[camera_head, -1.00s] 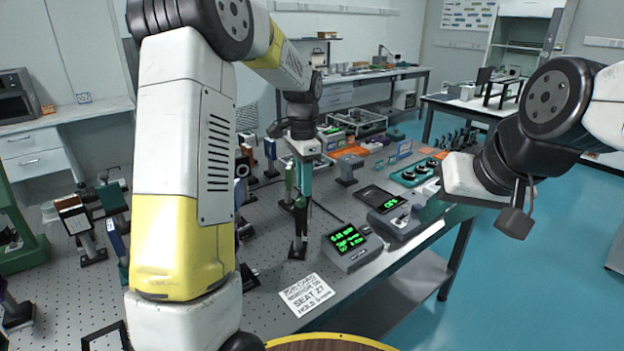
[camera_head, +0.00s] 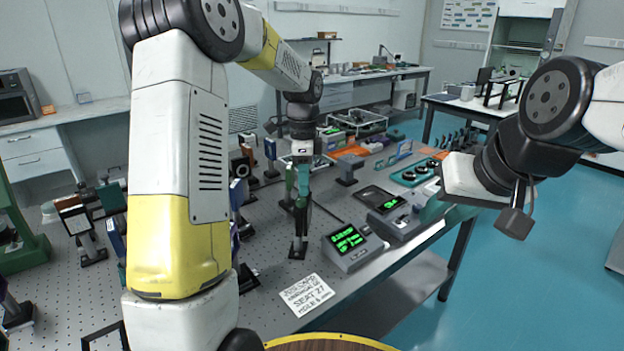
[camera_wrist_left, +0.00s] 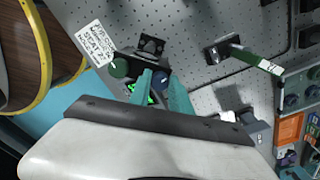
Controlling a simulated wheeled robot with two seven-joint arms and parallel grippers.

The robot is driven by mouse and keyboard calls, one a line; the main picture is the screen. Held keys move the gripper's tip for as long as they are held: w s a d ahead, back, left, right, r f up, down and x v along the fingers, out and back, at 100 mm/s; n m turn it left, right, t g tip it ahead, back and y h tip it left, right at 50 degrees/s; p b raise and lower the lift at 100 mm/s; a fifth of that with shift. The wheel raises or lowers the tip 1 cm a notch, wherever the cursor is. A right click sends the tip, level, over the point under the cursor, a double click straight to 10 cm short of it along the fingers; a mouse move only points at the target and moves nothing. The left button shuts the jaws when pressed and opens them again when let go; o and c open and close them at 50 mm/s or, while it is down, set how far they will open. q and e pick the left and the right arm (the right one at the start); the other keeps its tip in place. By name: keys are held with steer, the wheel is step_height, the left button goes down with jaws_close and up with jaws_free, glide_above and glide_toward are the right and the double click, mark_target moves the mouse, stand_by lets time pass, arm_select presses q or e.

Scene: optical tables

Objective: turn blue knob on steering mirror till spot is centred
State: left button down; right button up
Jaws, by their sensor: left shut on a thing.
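My left gripper (camera_head: 302,204) points down at the steering mirror (camera_head: 298,246), a small black mount on the perforated table. In the left wrist view, its teal fingers (camera_wrist_left: 163,86) are closed around the blue knob (camera_wrist_left: 160,79). A dark green knob (camera_wrist_left: 119,68) sits beside it on the same mount. The readout box (camera_head: 350,246) with green digits stands just right of the mirror; its text is too small to read surely. A second screen (camera_head: 379,197) also shows green digits. The spot itself cannot be made out. My right gripper (camera_head: 436,208) hangs at the right; its finger opening is unclear.
A white printed card (camera_head: 307,295) lies in front of the mirror. Several optic mounts (camera_head: 75,215) stand at the left. A teal box with black knobs (camera_head: 411,174) is further back.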

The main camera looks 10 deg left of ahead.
arm_select(q)
steer(key=c, duration=1.2)
jaws_free()
steer(key=shift+r, duration=0.1)
step_height(320, 180, up, 8)
steer(key=shift+f, duration=0.25)
steer(key=shift+r, duration=0.1)
